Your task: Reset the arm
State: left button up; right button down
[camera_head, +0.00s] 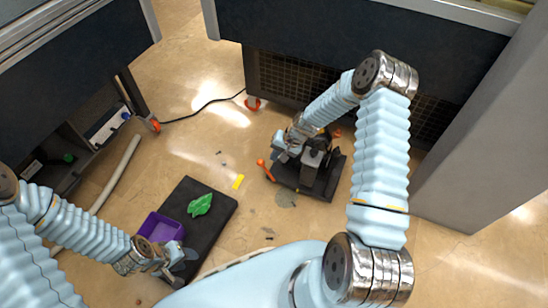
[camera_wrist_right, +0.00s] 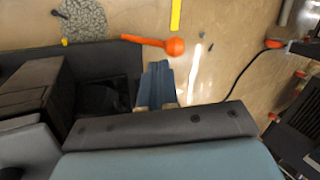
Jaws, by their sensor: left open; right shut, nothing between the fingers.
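The dark vacuum pump (camera_head: 314,157) sits on a black base (camera_head: 322,188) on the floor, and part of it shows at the left of the right wrist view (camera_wrist_right: 38,92). An orange lever with a round knob (camera_head: 265,169) sticks out at the base's left edge; it also shows in the right wrist view (camera_wrist_right: 150,43). My right gripper (camera_head: 281,150) is at the pump's left side, its fingers (camera_wrist_right: 159,82) shut and empty, pointing toward the lever and apart from it. My left gripper (camera_head: 178,259) is open and empty beside a purple bin.
The purple bin (camera_head: 160,228) and a green leaf-shaped piece (camera_head: 200,205) are on a black mat (camera_head: 222,205). A yellow strip (camera_head: 238,181) lies on the floor. Dark cabinets stand behind and at left; a black cable (camera_head: 205,105) crosses the floor. Floor between mat and pump is mostly clear.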

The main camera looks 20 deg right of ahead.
jog(key=w+v, duration=0.1)
jog(key=v, duration=0.9)
jog(key=shift+a+r+p, duration=0.3)
jog(key=shift+r+p, duration=0.15)
jog(key=shift+r, duration=0.1)
